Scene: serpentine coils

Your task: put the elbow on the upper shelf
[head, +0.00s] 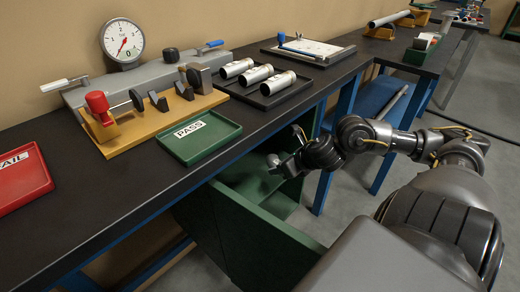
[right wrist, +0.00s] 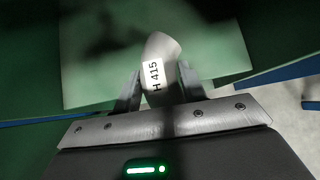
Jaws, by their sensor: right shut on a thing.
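The elbow (right wrist: 162,58) is a grey, bent pipe piece with a white label reading "H 415" in the right wrist view. My right gripper (right wrist: 158,92) is shut on it, with one dark finger on each side. In the head view my right gripper (head: 277,164) is at the open green cabinet (head: 262,238) under the bench edge. My left gripper is not in view.
The black bench (head: 130,186) overhangs the cabinet. On it are a green PASS tray (head: 200,152), a red FAIL tray (head: 22,195), a gauge fixture (head: 150,120) and a black tray (head: 275,95) of metal cylinders.

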